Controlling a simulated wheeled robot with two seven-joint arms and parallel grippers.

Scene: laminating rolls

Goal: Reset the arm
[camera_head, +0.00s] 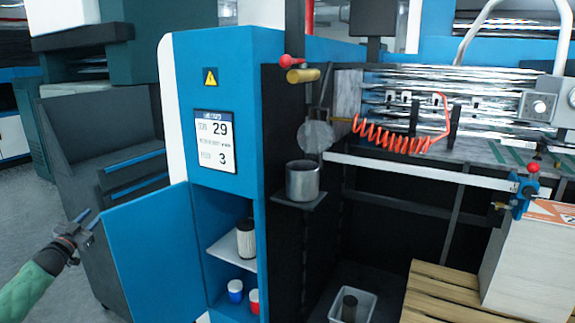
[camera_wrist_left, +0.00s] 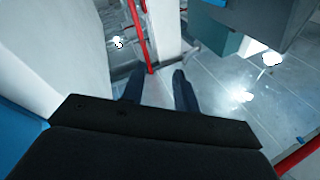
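My left gripper (camera_head: 86,219) is at the lower left of the head view, in front of the grey cabinet and beside the open blue door (camera_head: 152,255). In the left wrist view its two dark fingers (camera_wrist_left: 157,90) are apart with nothing between them. My right gripper is not in view.
A metal cup (camera_head: 302,181) stands on a small ledge. A wooden pallet (camera_head: 440,293) and a grey bin (camera_head: 366,304) are at the lower right.

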